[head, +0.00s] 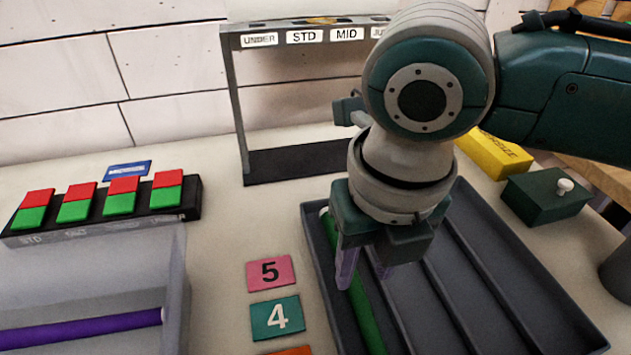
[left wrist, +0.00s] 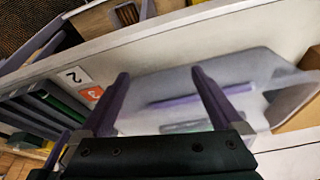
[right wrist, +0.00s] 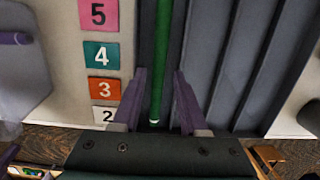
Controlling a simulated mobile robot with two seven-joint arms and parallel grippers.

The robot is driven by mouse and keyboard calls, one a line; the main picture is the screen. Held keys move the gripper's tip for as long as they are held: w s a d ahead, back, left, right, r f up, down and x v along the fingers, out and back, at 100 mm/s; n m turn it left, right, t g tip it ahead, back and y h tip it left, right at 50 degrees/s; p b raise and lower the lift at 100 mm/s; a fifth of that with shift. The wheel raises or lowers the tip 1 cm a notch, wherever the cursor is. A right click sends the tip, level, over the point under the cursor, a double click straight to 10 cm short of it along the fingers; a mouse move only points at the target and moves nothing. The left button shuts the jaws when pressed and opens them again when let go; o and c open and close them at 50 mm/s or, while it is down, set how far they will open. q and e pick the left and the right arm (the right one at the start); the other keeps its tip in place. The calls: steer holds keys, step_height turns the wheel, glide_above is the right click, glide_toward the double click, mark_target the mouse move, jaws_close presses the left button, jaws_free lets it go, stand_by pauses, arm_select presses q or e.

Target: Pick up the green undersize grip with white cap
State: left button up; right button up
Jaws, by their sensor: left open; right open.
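The green grip (head: 366,313) lies lengthwise in the leftmost channel of a dark grey divided tray (head: 520,290). A pale spot shows at its far end in the head view, and a white ring at its near end in the right wrist view. My right gripper (head: 364,270) is open over this channel, pointing down. In the right wrist view the green grip (right wrist: 161,60) passes between the open fingers (right wrist: 160,72); I cannot tell their height above it. My left gripper (left wrist: 160,72) is open and empty above a pale bin with a purple grip.
The pale bin (head: 176,300) holding the purple grip (head: 80,330) stands at left. Number cards (head: 271,273) lie between bin and tray. A labelled rack (head: 240,110) stands behind. Red-green blocks (head: 122,195) sit at far left. A yellow box (head: 493,153) and green box (head: 548,200) are at right.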

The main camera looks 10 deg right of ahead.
mark_target(357, 286)
steer(key=f, duration=0.2)
steer(key=w+f+b, duration=0.1)
steer(key=f, duration=0.1)
steer(key=shift+f, duration=0.4)
jaws_close()
